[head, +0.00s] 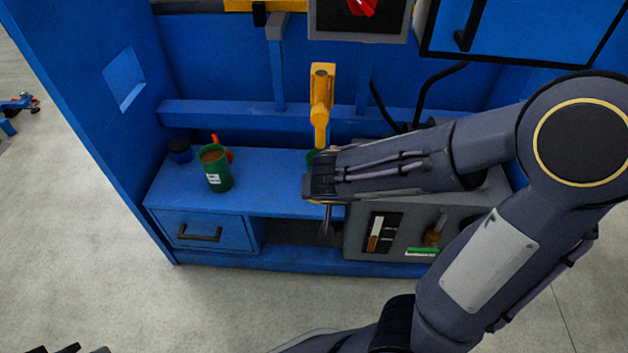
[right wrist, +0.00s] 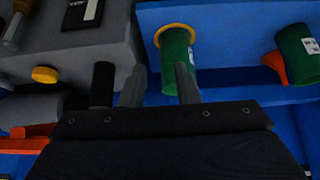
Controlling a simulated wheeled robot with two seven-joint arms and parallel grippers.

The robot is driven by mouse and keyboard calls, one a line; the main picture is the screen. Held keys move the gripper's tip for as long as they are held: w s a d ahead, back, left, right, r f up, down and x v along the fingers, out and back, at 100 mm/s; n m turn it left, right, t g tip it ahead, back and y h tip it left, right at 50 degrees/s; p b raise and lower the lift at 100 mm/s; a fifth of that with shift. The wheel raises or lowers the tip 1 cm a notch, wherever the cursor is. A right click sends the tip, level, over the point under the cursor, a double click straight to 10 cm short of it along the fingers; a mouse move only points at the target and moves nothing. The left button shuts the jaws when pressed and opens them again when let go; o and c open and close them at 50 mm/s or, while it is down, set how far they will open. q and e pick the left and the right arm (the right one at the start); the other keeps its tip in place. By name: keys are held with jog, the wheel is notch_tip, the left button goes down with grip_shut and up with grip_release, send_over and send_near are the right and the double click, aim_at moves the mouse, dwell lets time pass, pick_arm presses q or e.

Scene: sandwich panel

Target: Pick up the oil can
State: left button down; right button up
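A green can (head: 215,168) with a white label and a brownish top stands at the left of the blue shelf. A red-orange piece (head: 228,154) shows beside it; I cannot tell whether they are joined. This can is at the right edge of the right wrist view (right wrist: 298,52). A second green can (right wrist: 178,50) with a yellow ring is mostly hidden behind my right arm in the head view. My right gripper (right wrist: 160,67) is open and empty, its fingers close to this second can; contact is unclear. Dark parts, probably my left gripper (head: 62,350), barely show at bottom left.
A grey box (head: 360,245) with slots and tools stands right of the shelf's open bay. A yellow-orange tool (head: 321,95) hangs above the shelf. A dark blue round container (head: 180,150) stands at the back left. The shelf is clear between the two green cans.

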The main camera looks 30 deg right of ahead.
aim_at(309, 155)
jog(key=w+d+f, duration=0.1)
jog(key=w+d, duration=0.1)
jog(key=w, duration=0.2)
jog(key=w+d+f, duration=0.1)
jog(key=w+d, duration=0.2)
jog(key=w, duration=0.1)
jog(key=w+d+f, duration=0.2)
jog(key=w, duration=0.2)
jog(key=shift+d, duration=0.25)
grip_shut()
dwell(1.1)
